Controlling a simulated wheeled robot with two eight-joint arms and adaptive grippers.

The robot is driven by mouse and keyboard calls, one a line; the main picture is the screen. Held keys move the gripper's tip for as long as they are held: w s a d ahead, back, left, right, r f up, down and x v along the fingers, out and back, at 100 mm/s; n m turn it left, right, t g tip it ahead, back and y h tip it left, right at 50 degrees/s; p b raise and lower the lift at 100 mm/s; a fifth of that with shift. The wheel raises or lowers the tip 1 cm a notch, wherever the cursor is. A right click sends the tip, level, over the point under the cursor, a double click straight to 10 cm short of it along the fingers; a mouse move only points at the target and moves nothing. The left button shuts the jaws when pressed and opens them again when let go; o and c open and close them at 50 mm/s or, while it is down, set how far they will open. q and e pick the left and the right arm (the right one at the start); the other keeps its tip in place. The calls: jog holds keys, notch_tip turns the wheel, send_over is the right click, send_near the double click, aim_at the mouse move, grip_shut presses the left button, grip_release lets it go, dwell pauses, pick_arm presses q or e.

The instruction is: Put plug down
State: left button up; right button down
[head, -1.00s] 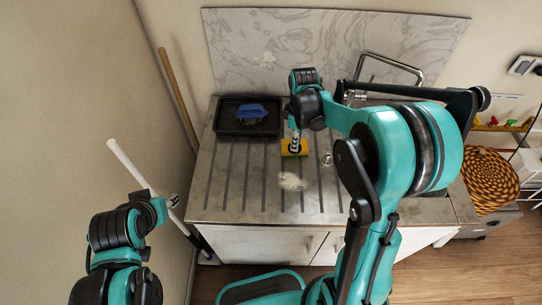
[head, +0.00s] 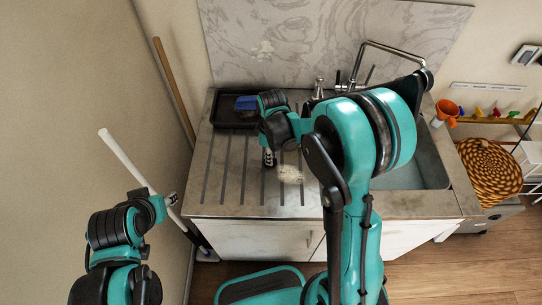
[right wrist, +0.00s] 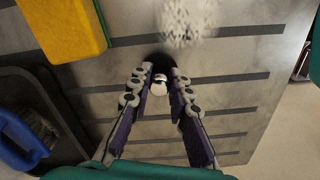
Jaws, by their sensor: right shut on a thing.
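In the right wrist view, a small plug (right wrist: 159,84) with a pale top and dark parts sits between the fingertips of my right gripper (right wrist: 158,90). The gripper is shut on it, over the grooved metal drainboard (right wrist: 235,95). I cannot tell whether the plug touches the surface. In the head view my right gripper (head: 268,158) is over the drainboard (head: 225,195), just left of a pale scrubber (head: 290,174). The plug itself is hidden there. My left gripper (head: 168,201) is at the left, overlapping a white pole (head: 125,160); its jaws are unclear.
A yellow sponge (right wrist: 65,25) lies near the gripper. A black tray (head: 228,112) with a blue object (head: 245,102) is at the back left. The sink basin (head: 425,165) and tap (head: 400,52) are at the right. The front left of the drainboard is clear.

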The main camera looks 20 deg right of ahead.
jog(key=shift+f, duration=0.15)
jog(key=c, duration=1.4)
grip_release()
